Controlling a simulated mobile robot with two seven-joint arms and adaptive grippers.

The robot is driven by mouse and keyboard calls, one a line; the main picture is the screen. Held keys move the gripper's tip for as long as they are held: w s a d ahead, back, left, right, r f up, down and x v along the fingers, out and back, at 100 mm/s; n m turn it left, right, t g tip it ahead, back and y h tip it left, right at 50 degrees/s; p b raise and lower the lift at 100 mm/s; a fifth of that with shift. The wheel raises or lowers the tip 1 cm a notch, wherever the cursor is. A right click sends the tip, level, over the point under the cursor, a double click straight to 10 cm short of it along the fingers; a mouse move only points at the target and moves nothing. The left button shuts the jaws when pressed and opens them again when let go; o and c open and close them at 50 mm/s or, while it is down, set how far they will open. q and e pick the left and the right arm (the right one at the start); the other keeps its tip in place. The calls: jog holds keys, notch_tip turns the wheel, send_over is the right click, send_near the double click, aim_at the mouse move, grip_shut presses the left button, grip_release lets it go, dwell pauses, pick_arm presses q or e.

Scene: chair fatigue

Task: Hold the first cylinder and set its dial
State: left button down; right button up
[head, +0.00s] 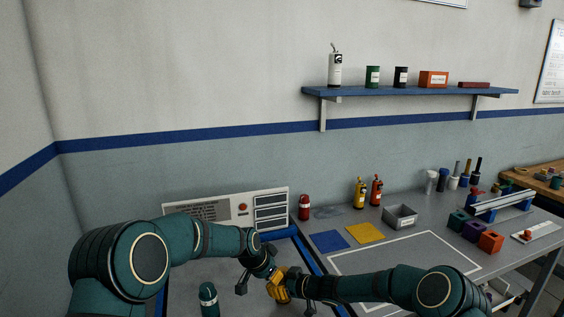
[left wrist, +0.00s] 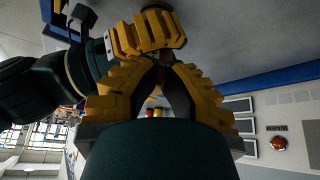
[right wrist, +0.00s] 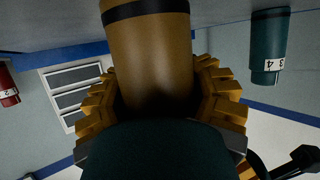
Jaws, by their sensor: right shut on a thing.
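An amber cylinder (right wrist: 150,60) with a dark band stands between the yellow fingers of my right gripper (right wrist: 155,100) in the right wrist view. My right gripper is shut on it; in the head view they overlap above the bench. My left gripper (left wrist: 163,68) is close to the right gripper, its fingertips drawn near each other. The right gripper's yellow fingers (left wrist: 150,32) show just beyond those tips. I cannot see a dial, nor tell whether the left fingertips touch anything. A dark teal cylinder (head: 208,299) stands apart at the front left; it also shows, numbered, in the right wrist view (right wrist: 268,45).
A white panel (head: 226,206) with a red button stands at the back left. A red cylinder (head: 304,208), yellow (head: 360,194) and orange-red (head: 376,191) bottles and a grey bin (head: 400,217) stand behind. Blue (head: 328,241) and yellow (head: 365,233) squares lie flat.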

pick_arm(q)
jog(key=shift+w+d, duration=0.2)
jog(key=shift+d, duration=0.05)
dwell(0.6)
jog(key=shift+s+d, duration=0.35)
pick_arm(e)
jog(key=shift+a, duration=0.1)
pick_arm(q)
jog(key=shift+s+a, duration=0.1)
notch_tip(320, 180, up, 6)
jog(key=shift+s+a, duration=0.2)
jog(key=shift+a, duration=0.05)
dwell(0.6)
pick_arm(e)
jog(key=o, duration=1.5)
jog(key=shift+o, duration=0.2)
